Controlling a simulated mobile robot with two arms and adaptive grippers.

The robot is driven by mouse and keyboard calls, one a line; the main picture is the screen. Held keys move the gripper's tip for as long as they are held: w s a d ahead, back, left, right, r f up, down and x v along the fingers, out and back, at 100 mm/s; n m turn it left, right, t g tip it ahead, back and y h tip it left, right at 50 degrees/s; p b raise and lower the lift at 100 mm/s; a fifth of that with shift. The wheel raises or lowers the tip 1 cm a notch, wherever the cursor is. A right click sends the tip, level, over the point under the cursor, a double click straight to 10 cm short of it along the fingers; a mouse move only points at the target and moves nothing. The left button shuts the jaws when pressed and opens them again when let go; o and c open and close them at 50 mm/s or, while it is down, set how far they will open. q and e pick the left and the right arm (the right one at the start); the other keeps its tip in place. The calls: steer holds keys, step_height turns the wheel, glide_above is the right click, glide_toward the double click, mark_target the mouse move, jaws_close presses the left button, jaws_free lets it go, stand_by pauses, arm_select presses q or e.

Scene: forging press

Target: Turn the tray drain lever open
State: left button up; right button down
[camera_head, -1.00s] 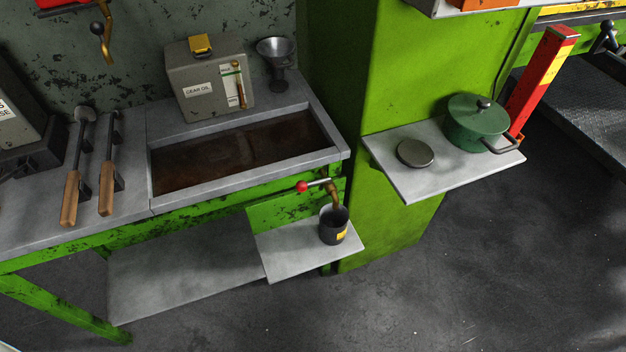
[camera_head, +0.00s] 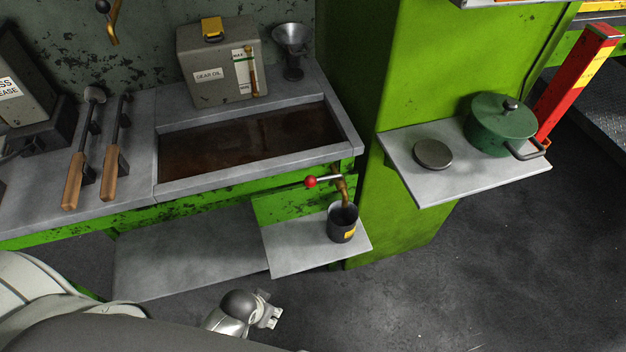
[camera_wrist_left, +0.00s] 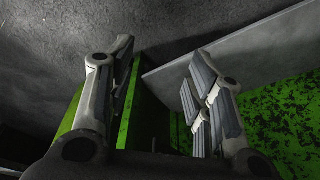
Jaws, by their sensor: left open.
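The tray drain lever (camera_head: 319,181) is a short metal bar with a red ball at its left end. It sits on a brass drain tap (camera_head: 343,192) under the right front corner of the sunken tray (camera_head: 250,170). A dark cup (camera_head: 342,224) stands under the spout. My left gripper (camera_head: 275,313) is low in the head view, below and left of the lever and well apart from it. In the left wrist view the fingers (camera_wrist_left: 163,95) are spread with nothing between them. The lever does not show there. My right gripper is not in view.
The cup stands on a small grey shelf (camera_head: 292,258) beside a lower shelf (camera_head: 180,265). A gear oil can (camera_head: 215,85) and funnel (camera_head: 292,45) stand behind the tray. A green pot (camera_head: 500,125) sits on a side shelf (camera_head: 430,187). Floor in front is clear.

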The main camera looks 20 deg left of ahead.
arm_select(q)
steer(key=w+d+r+t+h, duration=0.2)
steer(key=w+d+r, duration=0.15)
steer(key=r, duration=0.45)
steer(key=w+d+r+n+t+h+b, duration=0.1)
steer(key=w+d+r+t+h, duration=0.25)
steer(key=r, duration=0.35)
steer(key=w+d+r+t+h, duration=0.2)
steer(key=w+d+r, duration=0.15)
steer(key=r, duration=0.45)
steer(key=n+t, duration=0.7)
steer(key=n, duration=0.1)
glide_toward(310, 180)
steer(key=shift+g+y, duration=0.25)
steer(key=shift+y, duration=0.2)
steer(key=x, duration=0.7)
steer(key=p+x, duration=0.1)
steer(key=x, duration=0.2)
steer(key=shift+w+f, duration=0.25)
steer(key=shift+f, duration=0.1)
jaws_close()
